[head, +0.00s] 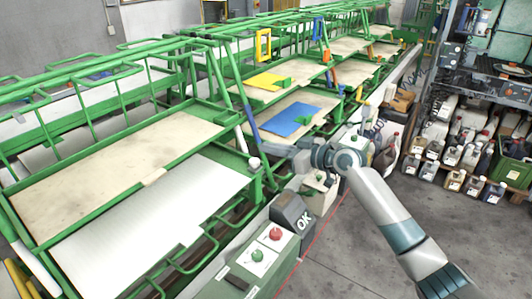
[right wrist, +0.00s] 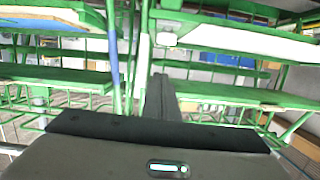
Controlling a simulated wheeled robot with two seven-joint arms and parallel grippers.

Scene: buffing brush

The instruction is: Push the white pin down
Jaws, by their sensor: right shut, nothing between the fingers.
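A small white knob, which looks like the white pin (head: 254,163), sits on the green frame of the rack, beside the lower white shelf. In the right wrist view, the white pin (right wrist: 166,39) shows above the fingertips, against a green bar. My right gripper (head: 268,148) reaches in from the right and is shut and empty. Its tips are close to the pin in the head view, slightly above and right of it. I cannot tell whether they touch. In the right wrist view, the closed fingers (right wrist: 160,85) point toward the rack, below the pin. My left gripper is not in view.
The green rack has wooden shelves (head: 110,170) and a white lower shelf (head: 150,225). Jugs (head: 455,150) crowd the right; the grey floor between is clear.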

